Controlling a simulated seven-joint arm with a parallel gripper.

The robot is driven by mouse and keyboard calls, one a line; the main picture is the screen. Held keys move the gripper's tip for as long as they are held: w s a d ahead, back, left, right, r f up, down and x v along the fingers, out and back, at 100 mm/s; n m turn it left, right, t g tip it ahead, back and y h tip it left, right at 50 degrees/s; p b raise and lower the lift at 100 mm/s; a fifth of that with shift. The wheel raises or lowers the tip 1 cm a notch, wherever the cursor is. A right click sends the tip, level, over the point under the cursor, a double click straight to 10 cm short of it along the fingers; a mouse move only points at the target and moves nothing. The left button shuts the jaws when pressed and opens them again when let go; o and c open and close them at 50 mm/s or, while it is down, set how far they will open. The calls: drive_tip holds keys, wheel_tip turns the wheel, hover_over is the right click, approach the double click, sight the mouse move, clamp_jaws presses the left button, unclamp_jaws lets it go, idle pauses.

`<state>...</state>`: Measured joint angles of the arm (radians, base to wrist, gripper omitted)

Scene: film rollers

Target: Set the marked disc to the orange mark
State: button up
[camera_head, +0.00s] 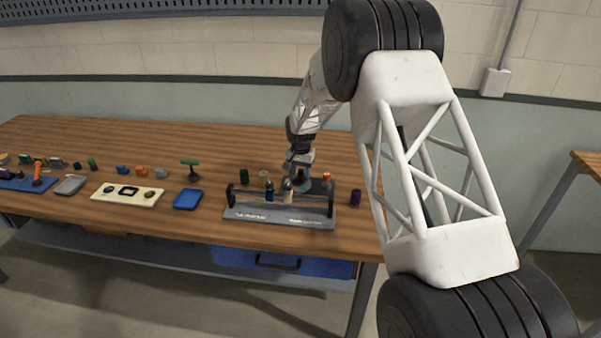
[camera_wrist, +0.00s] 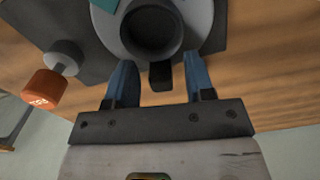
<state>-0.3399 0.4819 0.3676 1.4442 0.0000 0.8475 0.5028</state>
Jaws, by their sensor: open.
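In the wrist view a pale grey disc (camera_wrist: 199,18) with a dark round hollow fills the top middle. A black tab (camera_wrist: 160,76) sticks out at its lower edge. My gripper (camera_wrist: 160,88) is open, with one blue finger on each side of the tab and a gap visible on both sides.
On the wooden table (camera_head: 150,222) a blue tray (camera_head: 187,199) and a cream board (camera_head: 127,202) lie left of the fixture. A teal patch (camera_wrist: 105,4) shows at the top of the wrist view.

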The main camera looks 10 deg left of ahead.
drive_tip(key=shift+f, duration=0.1)
drive_tip(key=shift+c, duration=0.2)
drive_tip(key=c, duration=0.6)
drive_tip(key=shift+a, duration=0.1)
drive_tip(key=shift+a+n, duration=0.2)
drive_tip(key=shift+n, duration=0.7)
drive_tip(key=o, duration=0.6)
drive_tip(key=shift+o, duration=0.2)
